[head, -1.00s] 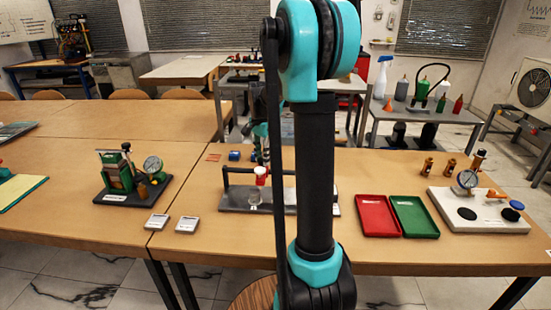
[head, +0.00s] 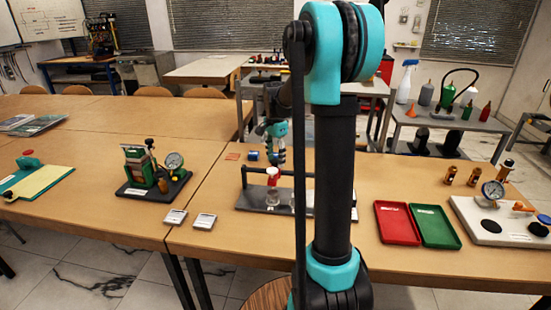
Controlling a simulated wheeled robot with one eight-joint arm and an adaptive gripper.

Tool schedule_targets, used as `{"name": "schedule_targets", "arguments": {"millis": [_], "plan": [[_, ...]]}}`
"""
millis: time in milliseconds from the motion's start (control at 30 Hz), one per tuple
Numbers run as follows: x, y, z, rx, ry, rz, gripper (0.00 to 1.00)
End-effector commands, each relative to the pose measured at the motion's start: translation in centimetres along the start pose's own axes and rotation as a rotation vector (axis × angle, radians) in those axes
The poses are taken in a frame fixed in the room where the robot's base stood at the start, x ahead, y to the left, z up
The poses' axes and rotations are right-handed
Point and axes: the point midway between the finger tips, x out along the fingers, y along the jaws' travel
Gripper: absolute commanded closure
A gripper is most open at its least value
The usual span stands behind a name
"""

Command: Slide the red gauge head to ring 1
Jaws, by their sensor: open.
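The red gauge head (head: 273,173) sits on a dark horizontal rail above a grey base plate (head: 249,198) in the head view. A small clear or pale part (head: 272,193) shows just below it. My gripper (head: 276,158) points down, with its dark fingers just behind or above the red head in the picture. It looks empty and open. I cannot tell whether the fingers touch the head. My own arm hides the middle of the rail and plate. The rings cannot be made out at this size.
A red tray (head: 397,223) and a green tray (head: 436,226) lie right of the rig. A gauge on a white base (head: 470,215) stands farther right. A green device with a gauge (head: 140,170) stands left. Two small pale blocks (head: 204,221) lie near the front edge.

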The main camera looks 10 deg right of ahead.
Motion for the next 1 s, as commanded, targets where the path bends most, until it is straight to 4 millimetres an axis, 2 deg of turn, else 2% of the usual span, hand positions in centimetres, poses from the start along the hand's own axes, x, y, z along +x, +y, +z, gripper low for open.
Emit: {"name": "schedule_targets", "arguments": {"millis": [167,400,600,800,1000], "plan": [[-1.9,0.0,0.0,0.000,0.000,0.000,0.50],[-6.7,0.0,0.0,0.000,0.000,0.000,0.50],[-10.1,0.0,0.0,0.000,0.000,0.000,0.50],[-11.7,0.0,0.0,0.000,0.000,0.000,0.50],[-11.9,0.0,0.0,0.000,0.000,0.000,0.50]]}}
